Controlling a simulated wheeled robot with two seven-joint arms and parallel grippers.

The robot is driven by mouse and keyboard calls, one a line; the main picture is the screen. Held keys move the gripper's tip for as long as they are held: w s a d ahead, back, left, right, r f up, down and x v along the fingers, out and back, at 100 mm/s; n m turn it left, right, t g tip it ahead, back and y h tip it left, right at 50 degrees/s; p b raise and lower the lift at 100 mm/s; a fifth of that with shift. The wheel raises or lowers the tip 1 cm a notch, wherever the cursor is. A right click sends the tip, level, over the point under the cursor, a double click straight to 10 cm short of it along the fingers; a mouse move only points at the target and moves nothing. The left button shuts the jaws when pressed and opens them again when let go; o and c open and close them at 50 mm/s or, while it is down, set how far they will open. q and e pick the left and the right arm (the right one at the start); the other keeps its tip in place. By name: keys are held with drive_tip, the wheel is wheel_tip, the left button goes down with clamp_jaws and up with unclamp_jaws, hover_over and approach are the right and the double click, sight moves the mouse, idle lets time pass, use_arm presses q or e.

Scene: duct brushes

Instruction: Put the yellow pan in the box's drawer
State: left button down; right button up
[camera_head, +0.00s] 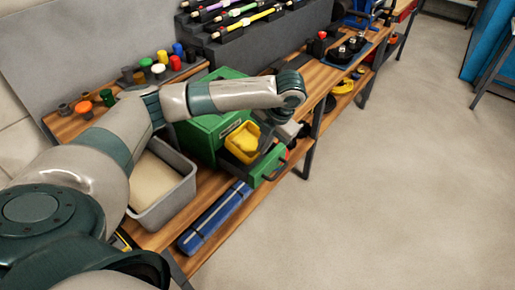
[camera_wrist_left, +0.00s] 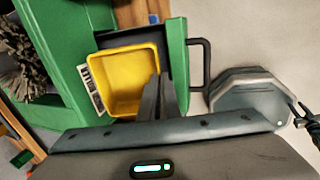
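The yellow pan (camera_head: 243,143) is at the open drawer (camera_head: 268,164) of the green box (camera_head: 206,132). In the left wrist view the pan (camera_wrist_left: 112,82) lies within the outline of the drawer (camera_wrist_left: 178,50), beside its dark handle (camera_wrist_left: 207,65). I cannot tell whether it rests on the drawer floor or hangs just above. My left gripper (camera_head: 272,131) reaches down over the drawer, partly hidden by my wrist. Its dark fingers (camera_wrist_left: 159,98) are close together at the pan's right wall and look shut on its rim.
Coloured caps (camera_head: 160,66) stand behind my arm. Brushes (camera_head: 245,22) lie on a dark rack at the back. The floor at right is clear.

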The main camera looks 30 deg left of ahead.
sight(248, 142)
use_arm(q)
drive_tip(key=shift+w+a+f, duration=0.1)
drive_tip(key=shift+w+f, duration=0.05)
drive_tip(key=shift+f, duration=0.45)
use_arm(e)
drive_tip(key=shift+s+d, duration=0.2)
drive_tip(key=shift+s, duration=0.3)
use_arm(q)
drive_tip(key=p+x, duration=0.1)
drive_tip(key=x, duration=0.1)
drive_tip(key=shift+a+f, duration=0.1)
drive_tip(key=shift+f, duration=0.15)
drive_tip(key=shift+a+p, duration=0.3)
drive_tip(key=shift+p, duration=0.15)
drive_tip(key=h+p, duration=0.1)
drive_tip(key=a+h+p, duration=0.1)
drive_tip(key=h, duration=0.1)
drive_tip(key=shift+d+f, duration=0.15)
drive_tip(key=shift+f, duration=0.15)
drive_tip(key=shift+d+f, duration=0.1)
use_arm(e)
drive_tip(key=shift+g, duration=0.3)
drive_tip(key=r, duration=0.4)
drive_tip(key=shift+s+d, duration=0.15)
drive_tip(key=shift+s, duration=0.25)
use_arm(q)
drive_tip(key=shift+f, duration=0.1)
use_arm(e)
drive_tip(key=shift+d, duration=0.1)
